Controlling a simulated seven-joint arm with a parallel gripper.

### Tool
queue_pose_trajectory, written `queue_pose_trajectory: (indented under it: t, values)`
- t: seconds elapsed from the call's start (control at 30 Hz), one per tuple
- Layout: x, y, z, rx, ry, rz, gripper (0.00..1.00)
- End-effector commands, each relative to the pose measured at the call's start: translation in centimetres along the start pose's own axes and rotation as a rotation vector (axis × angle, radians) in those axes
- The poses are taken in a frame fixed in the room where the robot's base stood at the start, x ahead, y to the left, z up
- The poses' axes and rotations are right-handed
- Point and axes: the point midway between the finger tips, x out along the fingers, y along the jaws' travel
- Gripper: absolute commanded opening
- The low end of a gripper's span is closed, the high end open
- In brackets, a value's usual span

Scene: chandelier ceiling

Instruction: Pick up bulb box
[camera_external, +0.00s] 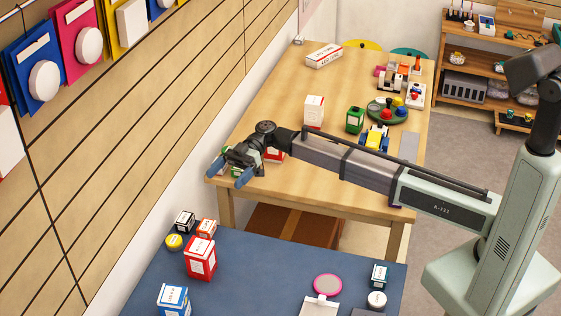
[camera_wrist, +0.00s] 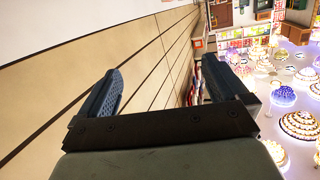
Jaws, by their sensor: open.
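My gripper (camera_external: 231,173) is open, with two blue fingers spread apart and nothing between them. In the external view it hangs at the near left end of the wooden table, pointing left. Its open fingers also show in the wrist view (camera_wrist: 163,75), facing the panelled wall. Several small boxes could be the bulb box, and their labels are too small to read. A red and white box (camera_external: 200,258) and a blue and white box (camera_external: 173,300) stand on the blue table. A white box (camera_external: 314,112) and a green box (camera_external: 355,119) stand on the wooden table.
The wooden table (camera_external: 275,95) also holds a long white box (camera_external: 324,55), a round green tray (camera_external: 372,112) and toys. My arm partly hides boxes near its left end. The blue table (camera_external: 255,265) has free room in its middle. The panelled wall (camera_external: 190,90) stands close left.

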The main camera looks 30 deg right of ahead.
Motion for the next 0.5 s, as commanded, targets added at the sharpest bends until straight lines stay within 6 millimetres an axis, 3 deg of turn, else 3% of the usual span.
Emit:
queue_pose_trajectory:
  t: [0.27, 0.4, 0.5]
  values:
    - [-13.8, 0.4, 2.7, 0.138, -0.120, 0.462, 1.00]
    - [-21.8, -0.1, 3.9, 0.196, -0.153, 0.720, 1.00]
    - [-26.6, -0.8, 4.4, 0.220, -0.163, 0.872, 1.00]
